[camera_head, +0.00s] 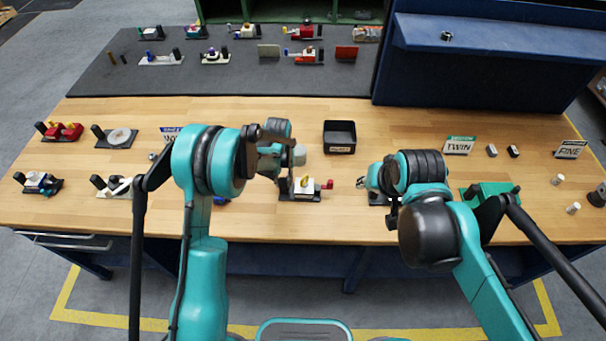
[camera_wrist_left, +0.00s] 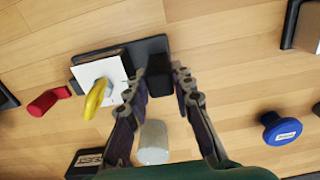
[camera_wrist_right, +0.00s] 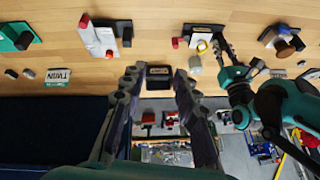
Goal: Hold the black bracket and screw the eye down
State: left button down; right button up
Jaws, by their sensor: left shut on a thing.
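The black bracket (camera_wrist_left: 155,48) carries a white block with a yellow eye (camera_wrist_left: 97,96) standing in it and a red knob (camera_wrist_left: 45,101) at one side. In the left wrist view my left gripper (camera_wrist_left: 162,70) is shut on the bracket's upright black post. The white block (camera_head: 306,186) also shows in the head view, with my left gripper (camera_head: 284,180) at its left. In the right wrist view the eye (camera_wrist_right: 202,47) sits beside my left arm. My right gripper (camera_wrist_right: 158,82) is open and empty, away from the bracket.
A black tray (camera_head: 339,147) stands behind the bracket. A white cylinder (camera_wrist_left: 153,142) and a blue knob (camera_wrist_left: 284,127) lie near my left gripper. Signs reading TWIN (camera_head: 459,145) and FINE (camera_head: 570,149) stand at right. Several other assemblies stand at left and on the dark mat (camera_head: 110,80).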

jog(key=w+a+f+m+g, duration=0.25)
jog(key=w+a, duration=0.35)
jog(key=w, duration=0.3)
jog(key=m+g+y, duration=0.1)
jog(key=m+g, duration=0.1)
jog(key=m, duration=0.1)
send_near(304, 177)
jog(key=f, duration=0.5)
jog(key=a+f, duration=0.1)
jog(key=f, duration=0.1)
jog(key=shift+w+a+f, duration=0.1)
jog(key=shift+w+f, duration=0.2)
jog(key=shift+w, duration=0.05)
grip_shut()
